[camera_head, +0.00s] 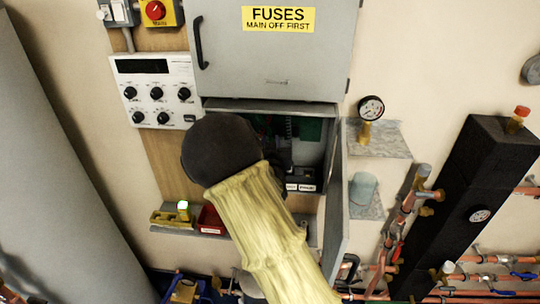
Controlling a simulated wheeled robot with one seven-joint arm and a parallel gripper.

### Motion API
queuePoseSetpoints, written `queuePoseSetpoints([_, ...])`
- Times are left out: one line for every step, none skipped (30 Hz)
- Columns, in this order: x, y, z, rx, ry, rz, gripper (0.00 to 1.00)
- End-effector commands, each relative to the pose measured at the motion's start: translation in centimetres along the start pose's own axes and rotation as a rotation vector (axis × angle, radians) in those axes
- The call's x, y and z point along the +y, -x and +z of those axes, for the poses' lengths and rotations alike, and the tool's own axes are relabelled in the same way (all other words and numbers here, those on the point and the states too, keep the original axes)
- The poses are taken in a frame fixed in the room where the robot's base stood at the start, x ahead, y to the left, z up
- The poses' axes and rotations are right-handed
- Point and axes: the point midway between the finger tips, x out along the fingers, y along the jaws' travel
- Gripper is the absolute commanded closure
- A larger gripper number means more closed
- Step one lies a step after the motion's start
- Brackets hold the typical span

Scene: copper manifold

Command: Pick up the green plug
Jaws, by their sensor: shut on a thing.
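I cannot make out a green plug for certain. A small block with a bright green top (183,207) sits in a yellowish tray on the shelf at the lower left. Green surfaces (310,130) also show inside the open grey fuse cabinet, too dim to tell apart. My arm, in a pale yellow sleeve with a dark rounded joint, reaches up in front of the cabinet opening. It hides my gripper's fingers and whatever they hold, as well as the left part of the cabinet interior.
The cabinet's lower door (337,205) stands open to the right of my arm. A red bin (211,220) is beside the yellowish tray. A pressure gauge (371,108) and a pale blue-green cup (363,188) stand on wall shelves. Copper pipes (402,215) and a black column fill the right.

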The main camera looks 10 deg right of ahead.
Motion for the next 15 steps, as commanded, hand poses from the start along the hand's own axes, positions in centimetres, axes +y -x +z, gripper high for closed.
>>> queuePoseSetpoints([0.0, 0.0, -0.7, 0.003, -0.003, -0.001, 0.98])
queuePoseSetpoints([0.0, 0.0, -1.0, 0.002, -0.003, 0.000, 0.98])
queuePoseSetpoints([0.0, 0.0, -1.3, 0.002, -0.002, 0.000, 0.98])
queuePoseSetpoints([0.0, 0.0, -1.6, 0.002, -0.002, 0.000, 0.98])
queuePoseSetpoints([0.0, 0.0, -1.7, 0.002, -0.001, 0.000, 0.98])
queuePoseSetpoints([0.0, 0.0, -1.9, 0.001, 0.000, 0.000, 0.98])
queuePoseSetpoints([0.0, 0.0, -1.9, 0.000, 0.000, 0.000, 0.98])
queuePoseSetpoints([0.0, 0.0, -2.0, 0.000, 0.000, 0.000, 0.98])
queuePoseSetpoints([0.0, 0.0, -2.0, -0.001, 0.001, 0.000, 0.98])
queuePoseSetpoints([0.0, 0.0, -2.0, -0.001, 0.001, 0.000, 0.98])
queuePoseSetpoints([0.0, 0.0, -2.0, -0.001, 0.001, 0.000, 0.98])
queuePoseSetpoints([0.0, 0.0, -2.0, -0.001, 0.001, 0.000, 0.98])
queuePoseSetpoints([0.0, 0.0, -2.0, -0.001, 0.001, 0.000, 0.98])
queuePoseSetpoints([0.0, 0.0, -2.0, -0.001, 0.001, 0.000, 0.98])
queuePoseSetpoints([0.0, 0.0, -2.0, 0.000, 0.001, 0.000, 0.98])
